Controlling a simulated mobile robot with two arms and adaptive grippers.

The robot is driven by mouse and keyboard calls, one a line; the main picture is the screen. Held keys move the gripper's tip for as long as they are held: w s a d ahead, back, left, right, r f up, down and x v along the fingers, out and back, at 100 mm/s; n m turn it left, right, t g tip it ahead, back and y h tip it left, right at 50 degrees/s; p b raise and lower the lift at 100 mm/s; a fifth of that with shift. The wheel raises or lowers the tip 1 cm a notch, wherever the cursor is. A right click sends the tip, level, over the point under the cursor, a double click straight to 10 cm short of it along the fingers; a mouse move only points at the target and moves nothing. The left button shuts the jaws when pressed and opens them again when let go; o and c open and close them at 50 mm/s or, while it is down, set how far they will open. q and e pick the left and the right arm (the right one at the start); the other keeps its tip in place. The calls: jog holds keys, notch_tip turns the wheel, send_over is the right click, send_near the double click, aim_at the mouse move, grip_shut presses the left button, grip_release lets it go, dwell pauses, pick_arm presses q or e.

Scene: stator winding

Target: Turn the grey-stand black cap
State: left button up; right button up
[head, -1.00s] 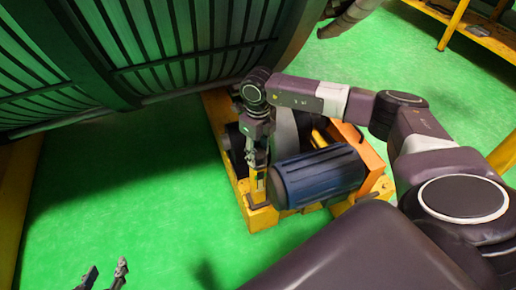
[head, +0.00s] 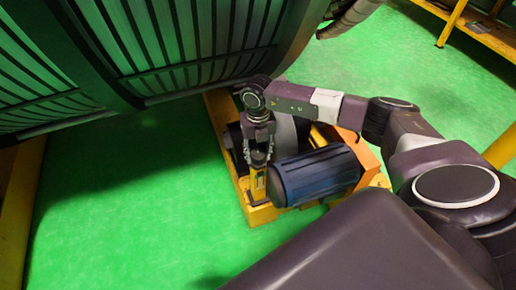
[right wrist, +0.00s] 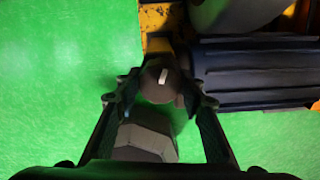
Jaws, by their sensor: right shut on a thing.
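In the right wrist view, the round dark cap (right wrist: 153,92) has a short pale bar on top. My right gripper (right wrist: 161,88) has its two fingers on either side of the cap and is shut on it. In the head view my right gripper (head: 258,160) points down over the yellow stand beside the blue ribbed motor (head: 318,176). The cap is hard to make out there, hidden by the fingers. A grey faceted shape (right wrist: 146,140) shows between the fingers in the wrist view; I cannot tell what it belongs to. My left gripper is not in view.
The motor sits on a yellow base (head: 262,214) with an orange part (head: 365,160) behind it. A large slatted drum (head: 170,50) rises close behind my right gripper. Yellow rails (head: 462,20) stand at the upper right. The green floor is clear to the left.

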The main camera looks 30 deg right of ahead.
aim_at(258, 154)
jog(key=shift+w, duration=0.1)
dwell(0.3)
jog(key=o, duration=1.2)
jog(key=shift+c, duration=0.2)
notch_tip(258, 154, up, 12)
